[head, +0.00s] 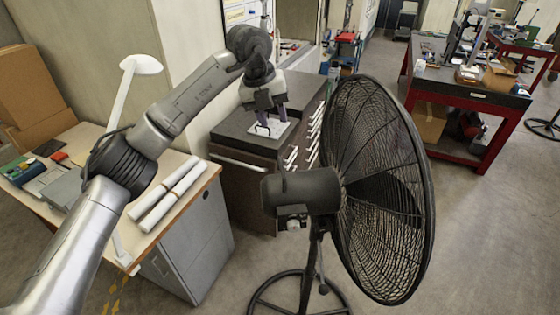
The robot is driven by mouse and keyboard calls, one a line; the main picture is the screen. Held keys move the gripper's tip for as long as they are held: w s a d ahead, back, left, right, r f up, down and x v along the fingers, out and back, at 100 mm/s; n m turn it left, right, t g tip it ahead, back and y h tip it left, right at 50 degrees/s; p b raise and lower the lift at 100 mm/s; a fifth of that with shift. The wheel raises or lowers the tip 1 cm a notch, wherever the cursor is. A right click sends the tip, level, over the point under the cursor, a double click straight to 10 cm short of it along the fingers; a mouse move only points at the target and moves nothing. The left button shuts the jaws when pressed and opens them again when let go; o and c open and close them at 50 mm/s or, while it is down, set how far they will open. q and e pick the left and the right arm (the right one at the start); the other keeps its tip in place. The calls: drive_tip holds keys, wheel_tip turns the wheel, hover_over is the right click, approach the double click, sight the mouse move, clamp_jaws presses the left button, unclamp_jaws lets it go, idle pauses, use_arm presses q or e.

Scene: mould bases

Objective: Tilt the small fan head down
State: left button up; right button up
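One fan is in view, a black pedestal fan whose caged head (385,190) faces right and stands roughly upright. Its motor housing (300,190) is on the left of the cage, above the pole. I cannot tell whether it is the small fan of the task. My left gripper (272,122) is behind and left of the fan, pointing down over a dark cabinet top, apart from the fan. Its two fingers are spread. A small white plate (280,131) with a dark loop lies under the fingertips; I cannot tell if they touch. My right gripper is out of view.
The dark cabinet (240,182) has white drawer handles. A wooden desk (150,240) at left holds white rolls (165,198), a white lamp (140,66) and boxes. A red workbench (470,95) is at back right. Floor right of the fan is clear.

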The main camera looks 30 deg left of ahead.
use_arm(q)
drive_tip(key=s, duration=0.1)
drive_tip(key=n+p, duration=0.1)
drive_tip(key=p, duration=0.2)
approach(281, 166)
drive_tip(key=shift+g, duration=0.4)
drive_tip(key=x, duration=0.6)
drive_tip(key=shift+w+d+f, duration=0.15)
drive_tip(key=shift+w+f, duration=0.1)
drive_tip(key=shift+w, duration=0.1)
drive_tip(key=shift+x, duration=0.9)
clamp_jaws()
